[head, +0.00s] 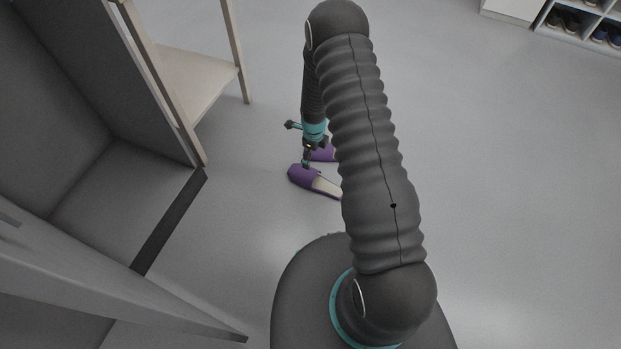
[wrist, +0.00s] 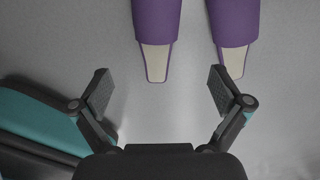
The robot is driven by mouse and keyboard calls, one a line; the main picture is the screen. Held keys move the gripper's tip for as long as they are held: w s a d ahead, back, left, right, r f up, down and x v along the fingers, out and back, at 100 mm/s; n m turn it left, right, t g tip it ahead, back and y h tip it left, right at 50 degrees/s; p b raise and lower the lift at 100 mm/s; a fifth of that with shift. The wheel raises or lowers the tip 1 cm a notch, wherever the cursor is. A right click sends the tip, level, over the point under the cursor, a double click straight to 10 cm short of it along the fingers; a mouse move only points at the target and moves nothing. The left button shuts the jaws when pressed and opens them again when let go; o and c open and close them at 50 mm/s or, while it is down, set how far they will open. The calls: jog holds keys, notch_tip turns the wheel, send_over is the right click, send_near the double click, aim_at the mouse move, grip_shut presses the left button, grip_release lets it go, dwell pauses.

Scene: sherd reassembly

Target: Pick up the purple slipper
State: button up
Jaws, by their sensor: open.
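Two purple slippers with pale insoles lie side by side on the grey floor. In the head view the nearer slipper (head: 303,177) shows its toe and part of its insole, and my arm hides its other end. The farther slipper (head: 322,154) is mostly hidden by my gripper and arm. In the wrist view the left slipper (wrist: 156,30) and the right slipper (wrist: 233,30) are cut off by the top edge. My gripper (wrist: 160,85) is open and empty, with bare floor between its fingertips. In the head view it is above the slippers.
A wooden-framed seat or bench (head: 190,80) stands to the left of the slippers, with a dark grey cabinet-like piece (head: 130,170) nearer. A white shelf with shoes (head: 575,20) is at the far right. The floor on the right is clear.

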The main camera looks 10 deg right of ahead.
aim_at(312, 174)
notch_tip(312, 174, down, 10)
jog(key=shift+s+r, duration=0.15)
jog(key=shift+a+f, duration=0.15)
jog(key=shift+f, duration=1.15)
jog(key=shift+a+f, duration=0.15)
jog(key=shift+f, duration=1.15)
jog(key=c, duration=1)
